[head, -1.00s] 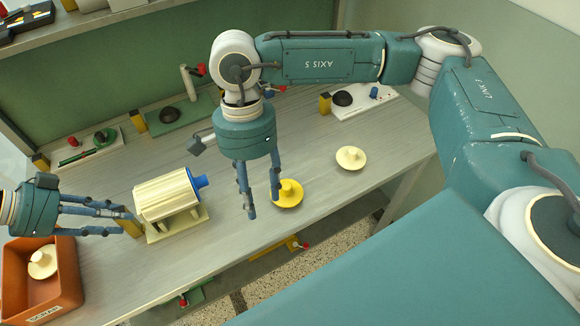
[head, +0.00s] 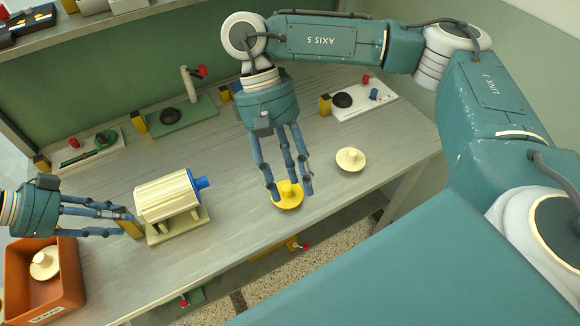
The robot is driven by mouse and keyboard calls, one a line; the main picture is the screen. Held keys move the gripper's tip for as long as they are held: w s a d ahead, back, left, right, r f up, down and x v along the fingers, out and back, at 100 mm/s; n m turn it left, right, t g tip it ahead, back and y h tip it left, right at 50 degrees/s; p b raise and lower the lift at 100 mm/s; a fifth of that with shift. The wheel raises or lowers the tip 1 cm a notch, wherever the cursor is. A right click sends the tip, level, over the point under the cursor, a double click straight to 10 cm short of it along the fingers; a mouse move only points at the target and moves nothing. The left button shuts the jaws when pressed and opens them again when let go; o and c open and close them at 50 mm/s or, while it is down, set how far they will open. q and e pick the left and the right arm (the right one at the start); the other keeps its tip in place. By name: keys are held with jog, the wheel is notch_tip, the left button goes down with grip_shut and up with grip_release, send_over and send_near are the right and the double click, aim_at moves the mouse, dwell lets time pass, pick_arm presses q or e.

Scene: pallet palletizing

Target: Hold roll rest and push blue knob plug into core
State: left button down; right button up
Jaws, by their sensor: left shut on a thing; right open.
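The cream ribbed roll (head: 168,197) lies on its cream roll rest (head: 160,238) near the table's front edge. A blue knob plug (head: 201,183) sits at the roll's right end, its knob sticking out to the right; how deep it sits in the core I cannot tell. My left gripper (head: 132,226) is shut on the yellow block (head: 128,229) at the rest's left end. My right gripper (head: 289,192) is open, pointing down, its fingertips around or just above the knob of a yellow plug (head: 288,203), right of the roll. Contact there is unclear.
A cream plug (head: 350,160) lies to the right. An orange bin (head: 70,275) with a cream plug inside stands at the front left. Boards with fittings line the back: green (head: 200,112), and white ones at left (head: 85,155) and right (head: 375,100).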

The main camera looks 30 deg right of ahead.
pick_arm(q)
notch_tip(320, 180, up, 2)
jog(key=shift+w+r+p, duration=0.1)
jog(key=shift+r+p, duration=0.05)
jog(key=shift+p, duration=0.2)
jog(key=shift+d+r, duration=0.1)
jog(key=shift+r, duration=0.25)
pick_arm(e)
notch_tip(320, 180, up, 2)
jog(key=shift+s+r, duration=0.1)
jog(key=shift+r, duration=0.15)
